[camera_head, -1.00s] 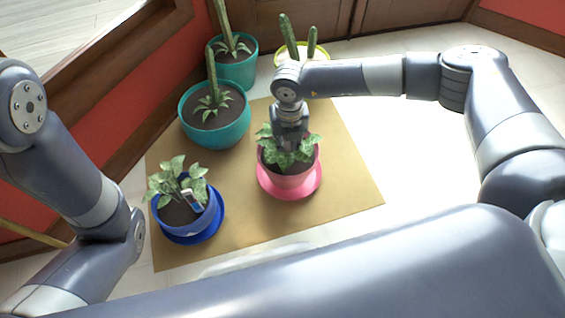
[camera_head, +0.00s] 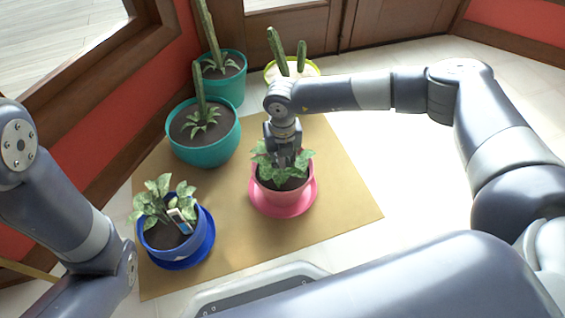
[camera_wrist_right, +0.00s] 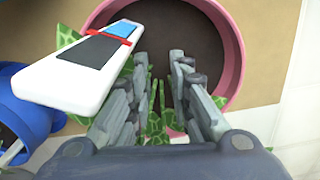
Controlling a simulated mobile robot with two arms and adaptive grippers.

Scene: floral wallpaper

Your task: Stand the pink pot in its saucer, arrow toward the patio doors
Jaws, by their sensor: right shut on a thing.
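The pink pot (camera_head: 283,191) holds a leafy plant and stands upright over the pink saucer (camera_head: 309,203). I cannot tell if it is fully seated. In the right wrist view the pink pot (camera_wrist_right: 238,60) shows as a rim around dark soil. My right gripper (camera_head: 287,160) reaches down among the leaves and is shut on the pot. The grip itself is hidden by leaves and fingers, which reach over the soil in the wrist view (camera_wrist_right: 160,65). No arrow shows on the pot. My left arm is at the left edge, its gripper out of view.
A blue pot (camera_head: 160,240) with a plant and white device (camera_head: 180,220) stands left on the brown mat (camera_head: 235,235). Teal pots (camera_head: 207,150) and a yellow-rimmed pot (camera_head: 270,76) stand behind. A wooden door (camera_head: 390,20) is at the back. A white device (camera_wrist_right: 85,65) shows beside the fingers.

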